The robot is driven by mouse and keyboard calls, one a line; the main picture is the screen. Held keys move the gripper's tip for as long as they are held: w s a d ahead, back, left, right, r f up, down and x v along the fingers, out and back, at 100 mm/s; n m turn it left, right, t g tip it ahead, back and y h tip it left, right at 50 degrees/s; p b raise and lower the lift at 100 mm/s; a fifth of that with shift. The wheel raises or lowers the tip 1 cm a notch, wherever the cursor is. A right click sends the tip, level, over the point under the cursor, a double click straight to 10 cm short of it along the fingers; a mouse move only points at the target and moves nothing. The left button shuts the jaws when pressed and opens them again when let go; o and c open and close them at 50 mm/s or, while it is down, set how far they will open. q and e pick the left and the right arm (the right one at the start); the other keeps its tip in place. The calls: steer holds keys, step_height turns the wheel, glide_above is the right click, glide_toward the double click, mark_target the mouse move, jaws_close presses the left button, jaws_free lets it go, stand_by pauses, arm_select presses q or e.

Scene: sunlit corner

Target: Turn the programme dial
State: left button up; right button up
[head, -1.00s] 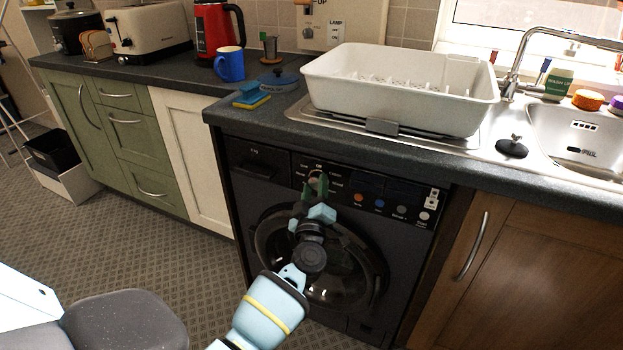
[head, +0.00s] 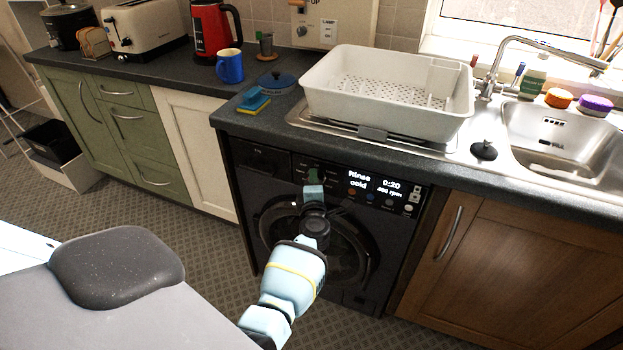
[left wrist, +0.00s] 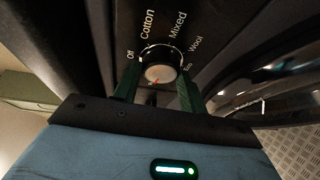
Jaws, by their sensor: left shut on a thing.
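The programme dial (left wrist: 160,68) is a round knob with a silver rim and pale face on the dark washing machine (head: 268,185). In the left wrist view it sits between the green fingers of my left gripper (left wrist: 158,84), which is shut on it. Off, Cotton, Mixed and Wool are printed around it. A small orange-red mark shows low on its face, on the side away from these labels. In the head view my left gripper (head: 314,180) hides most of the dial. The display (head: 374,186) is lit and reads Rinse, cold, 0:20; the spin figure is small. My right gripper is out of view.
The counter edge overhangs the machine just above my gripper. A white dish rack (head: 388,105), a sponge (head: 254,103) and a blue mug (head: 230,66) stand on the counter. A wooden cupboard (head: 510,260) is to the right. Patterned floor lies open at left.

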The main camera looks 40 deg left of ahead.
arm_select(q)
steer(key=shift+a+r+n+h+p, duration=0.1)
steer(key=shift+n+h+p, duration=0.2)
steer(key=shift+n+p, duration=0.2)
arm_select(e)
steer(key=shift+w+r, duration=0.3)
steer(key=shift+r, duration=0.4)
arm_select(q)
steer(key=o, duration=1)
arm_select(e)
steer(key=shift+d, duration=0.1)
